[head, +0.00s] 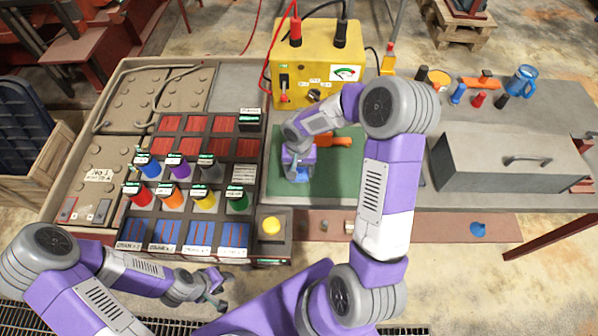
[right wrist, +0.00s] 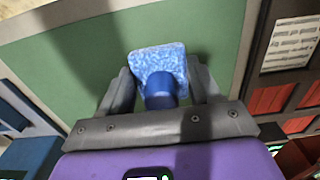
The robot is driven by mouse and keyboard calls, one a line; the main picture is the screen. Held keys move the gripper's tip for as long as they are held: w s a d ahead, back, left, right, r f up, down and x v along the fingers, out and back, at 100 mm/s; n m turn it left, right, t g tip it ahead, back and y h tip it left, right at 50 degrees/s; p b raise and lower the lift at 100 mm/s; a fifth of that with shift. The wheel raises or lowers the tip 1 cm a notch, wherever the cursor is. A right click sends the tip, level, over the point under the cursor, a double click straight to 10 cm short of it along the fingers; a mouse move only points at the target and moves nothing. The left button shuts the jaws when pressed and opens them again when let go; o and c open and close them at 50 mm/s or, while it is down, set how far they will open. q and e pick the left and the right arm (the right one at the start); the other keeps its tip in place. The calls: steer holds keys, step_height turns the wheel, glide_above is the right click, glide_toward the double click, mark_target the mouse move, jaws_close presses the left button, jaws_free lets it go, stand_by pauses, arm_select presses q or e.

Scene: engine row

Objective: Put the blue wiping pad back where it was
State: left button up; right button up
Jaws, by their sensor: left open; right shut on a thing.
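The blue wiping pad (right wrist: 160,68) has a square, speckled blue face and a round blue grip. My right gripper (right wrist: 162,98) is shut on this grip, with one finger on each side. In the head view the right gripper (head: 297,172) points down over the green mat (head: 335,195), and a little of the pad (head: 301,175) shows under it. I cannot tell whether the pad touches the mat. My left gripper (head: 217,290) is open and empty, low in front of the panel with the coloured knobs.
A yellow meter box (head: 318,62) with red and black leads stands behind the mat. An orange-handled tool (head: 335,141) lies on the mat's far part. The panel (head: 190,190) with several coloured knobs is to the left.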

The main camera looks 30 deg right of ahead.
steer(key=shift+w+f, duration=0.1)
steer(key=shift+f, duration=0.65)
steer(key=shift+f, duration=0.1)
steer(key=o, duration=1)
step_height(320, 180, up, 12)
steer(key=shift+r+p, duration=0.15)
steer(key=shift+p, duration=0.85)
